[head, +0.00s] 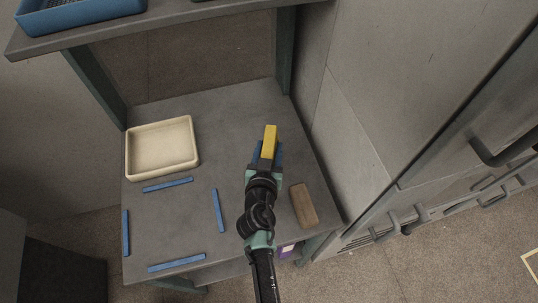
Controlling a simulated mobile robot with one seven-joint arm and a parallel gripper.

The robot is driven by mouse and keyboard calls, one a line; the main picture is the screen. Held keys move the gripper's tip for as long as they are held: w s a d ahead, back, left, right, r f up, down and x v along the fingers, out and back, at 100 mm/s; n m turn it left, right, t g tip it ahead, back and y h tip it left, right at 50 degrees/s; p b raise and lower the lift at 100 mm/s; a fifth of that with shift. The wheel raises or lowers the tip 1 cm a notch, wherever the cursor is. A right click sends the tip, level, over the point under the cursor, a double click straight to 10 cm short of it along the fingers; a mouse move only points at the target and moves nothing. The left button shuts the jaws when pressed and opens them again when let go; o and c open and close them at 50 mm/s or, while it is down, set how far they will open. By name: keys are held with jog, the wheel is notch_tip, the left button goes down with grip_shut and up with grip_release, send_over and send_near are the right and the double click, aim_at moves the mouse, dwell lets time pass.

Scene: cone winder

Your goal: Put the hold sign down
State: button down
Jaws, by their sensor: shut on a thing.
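My gripper (267,160) is over the right half of the grey table (170,225), shut on a yellow block-like piece, which I take to be the hold sign (270,139). The sign sticks out past the fingertips toward the back of the table. No writing on it can be read from here. Blue parts show on both sides of the fingers. The view from above does not show clearly whether the sign touches the table. My arm hides the table in front of the gripper.
A cream tray (162,149), seemingly empty, stands at the back left. Several blue strips (168,185) outline a bare rectangle at the front left. A brown block (304,205) lies right of my arm. A shelf (180,18) with a blue bin (80,12) overhangs the back; grey cabinets (365,110) stand right.

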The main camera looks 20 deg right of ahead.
jog(key=shift+f, duration=1)
jog(key=shift+f+b, duration=0.15)
jog(key=shift+b, duration=0.25)
jog(key=shift+c, duration=1.4)
grip_release()
